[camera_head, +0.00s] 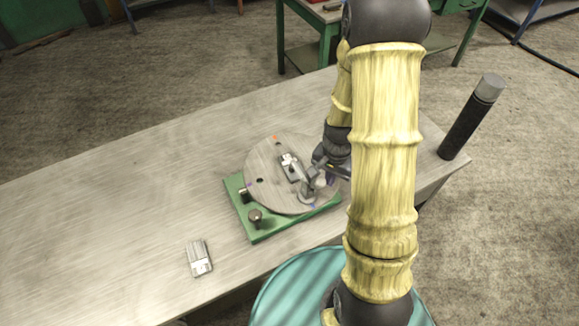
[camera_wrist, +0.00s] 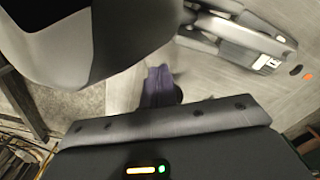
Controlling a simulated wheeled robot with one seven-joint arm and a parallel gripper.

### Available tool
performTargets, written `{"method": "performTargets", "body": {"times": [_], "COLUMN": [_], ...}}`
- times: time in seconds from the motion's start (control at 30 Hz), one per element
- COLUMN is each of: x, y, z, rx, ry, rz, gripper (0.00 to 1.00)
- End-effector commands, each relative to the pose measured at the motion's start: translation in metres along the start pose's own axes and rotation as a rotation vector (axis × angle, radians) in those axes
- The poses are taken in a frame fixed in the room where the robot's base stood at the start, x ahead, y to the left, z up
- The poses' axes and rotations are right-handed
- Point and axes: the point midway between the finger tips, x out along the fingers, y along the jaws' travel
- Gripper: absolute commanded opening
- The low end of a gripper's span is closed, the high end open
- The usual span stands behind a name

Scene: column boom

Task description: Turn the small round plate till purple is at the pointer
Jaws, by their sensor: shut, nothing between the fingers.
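The small round plate (camera_head: 262,185) is a grey disc on a green base (camera_head: 238,210) on the table. An orange mark (camera_head: 275,138) sits at its far rim, and a small bluish-purple mark (camera_head: 312,206) shows at its near right rim. In the wrist view, a purple patch (camera_wrist: 158,86) and an orange dot (camera_wrist: 308,77) show. My gripper (camera_head: 308,194) is shut and empty, low over the right part of the plate; I cannot tell whether it touches. I cannot clearly make out the pointer. My arm hides part of the plate's right side.
Two dark knobs (camera_head: 255,217) stand at the base's near left side. A small grey-and-white block (camera_head: 199,258) lies on the near table. A dark cylinder with a grey top (camera_head: 470,118) stands at the right end. The table's left part (camera_head: 100,220) is clear.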

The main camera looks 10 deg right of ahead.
Motion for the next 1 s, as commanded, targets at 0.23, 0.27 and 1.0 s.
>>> {"method": "performTargets", "body": {"times": [0.23, 0.27, 1.0], "x": [0.000, 0.000, 0.000], "y": [0.000, 0.000, 0.001], "z": [0.000, 0.000, 0.001], "rx": [0.000, 0.000, 0.000], "ry": [0.000, 0.000, 0.000], "rz": [0.000, 0.000, 0.000], "gripper": [0.00, 0.00, 0.00]}}
